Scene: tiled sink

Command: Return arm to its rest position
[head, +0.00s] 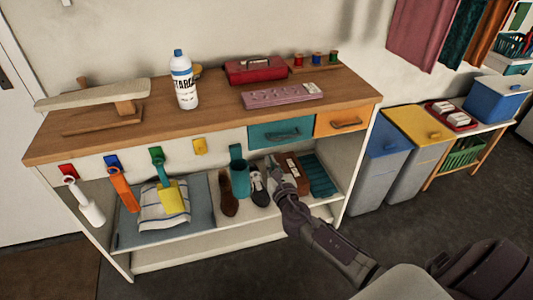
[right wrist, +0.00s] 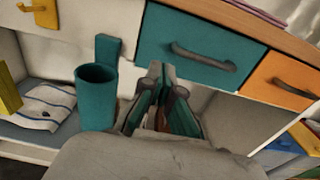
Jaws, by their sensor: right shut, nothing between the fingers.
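My right gripper (head: 272,165) reaches in from the lower right in the head view, in front of the lower shelf and just below the teal drawer (head: 281,134). In the right wrist view its fingers (right wrist: 158,85) are together with nothing between them. A teal cup-shaped holder (head: 240,178) hangs to the left of the gripper, and it also shows in the right wrist view (right wrist: 97,97). The gripper appears apart from the holder. The gripper hides part of the shelf behind it. My left gripper is not in view.
An ironing-board stand (head: 110,100), a starch bottle (head: 184,80) and a red box (head: 255,69) stand on the wooden top (head: 215,107). Coloured hooks line the front edge. Shoes (head: 228,193) and a folded cloth (head: 163,205) lie on the shelf. Bins (head: 383,165) stand right. Floor in front is clear.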

